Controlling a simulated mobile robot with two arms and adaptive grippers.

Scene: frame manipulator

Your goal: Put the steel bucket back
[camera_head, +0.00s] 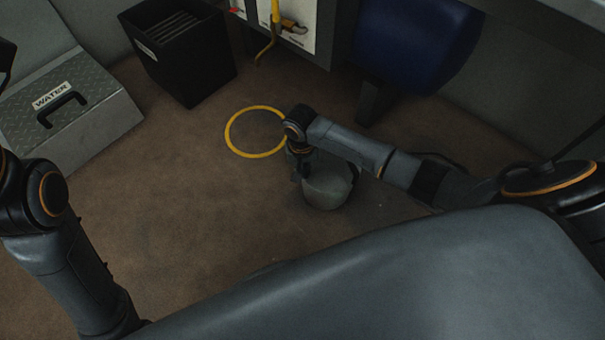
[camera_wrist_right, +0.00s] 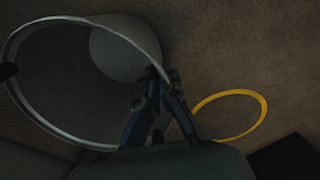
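The grey steel bucket (camera_head: 328,184) is low over or on the brown floor, just right of a yellow floor ring (camera_head: 233,148). I cannot tell whether it touches the floor. My right gripper (camera_head: 298,172) is at the bucket's left side. In the right wrist view, the bucket (camera_wrist_right: 125,50) shows its open mouth and empty inside. There the right gripper's fingers (camera_wrist_right: 161,75) are close together with the bucket's rim between them. The yellow ring (camera_wrist_right: 262,112) lies empty to the right in that view. My left arm is at the left edge; its fingers are not seen.
A black open bin (camera_head: 185,60) stands behind the ring to the left. A grey case marked WATER (camera_head: 75,115) is at the left. A blue seat (camera_head: 415,40) and a white wall panel (camera_head: 290,25) with a yellow hooked bar (camera_head: 268,45) are at the back. The floor left of the bucket is clear.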

